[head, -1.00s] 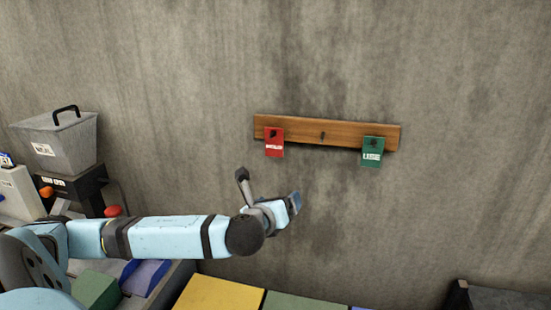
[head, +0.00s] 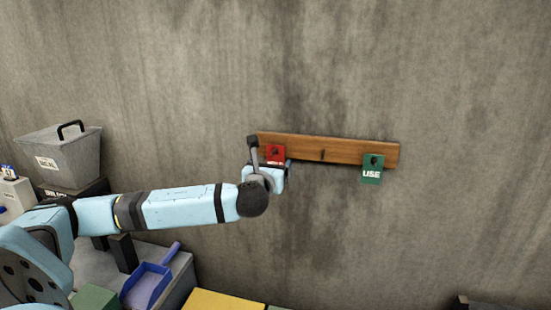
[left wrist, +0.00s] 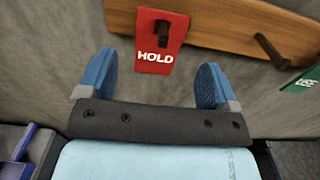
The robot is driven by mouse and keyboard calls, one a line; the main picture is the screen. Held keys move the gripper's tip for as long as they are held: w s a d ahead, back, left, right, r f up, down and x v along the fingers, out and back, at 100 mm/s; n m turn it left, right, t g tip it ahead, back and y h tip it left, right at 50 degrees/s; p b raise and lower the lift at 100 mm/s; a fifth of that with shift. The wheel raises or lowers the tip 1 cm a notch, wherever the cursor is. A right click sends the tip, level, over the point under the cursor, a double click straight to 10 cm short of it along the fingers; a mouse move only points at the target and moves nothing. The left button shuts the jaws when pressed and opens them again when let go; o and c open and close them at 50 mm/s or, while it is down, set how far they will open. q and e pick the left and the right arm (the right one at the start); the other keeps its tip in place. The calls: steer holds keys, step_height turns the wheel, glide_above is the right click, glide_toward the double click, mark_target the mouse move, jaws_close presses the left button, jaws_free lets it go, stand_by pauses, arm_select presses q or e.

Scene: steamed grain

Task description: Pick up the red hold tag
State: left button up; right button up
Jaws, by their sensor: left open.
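The red hold tag (head: 275,153) hangs from a peg at the left end of a wooden rail (head: 340,150) on the wall. In the left wrist view the red tag (left wrist: 160,42) with white HOLD lettering hangs just beyond and between my open fingers. My left gripper (left wrist: 157,82) is open and empty, with its blue fingertips to either side of the tag's lower edge. In the head view my left gripper (head: 272,174) is just below the tag and hides its lower part. My right gripper is not in view.
A green USE tag (head: 372,169) hangs at the rail's right end, and a bare peg (head: 322,154) is between the tags. A grey bin (head: 62,155) and a blue dustpan (head: 150,280) are at the left. The wall right of the rail is clear.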

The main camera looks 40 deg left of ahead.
mark_target(275, 156)
arm_select(q)
steer(key=x, duration=0.2)
steer(key=p+x, duration=0.1)
steer(key=x, duration=0.1)
steer(key=shift+s+a+r, duration=0.1)
steer(key=shift+r, duration=0.15)
steer(key=shift+w+a+f, duration=0.15)
steer(key=shift+w, duration=0.2)
steer(key=shift+c, duration=0.2)
steer(key=c, duration=1)
steer(key=shift+o, duration=0.2)
steer(key=shift+r, duration=0.25)
steer(key=shift+s+d, duration=0.2)
steer(key=shift+s, duration=0.15)
steer(key=b+v, duration=0.4)
steer(key=v, duration=1.3)
steer(key=shift+s, duration=0.15)
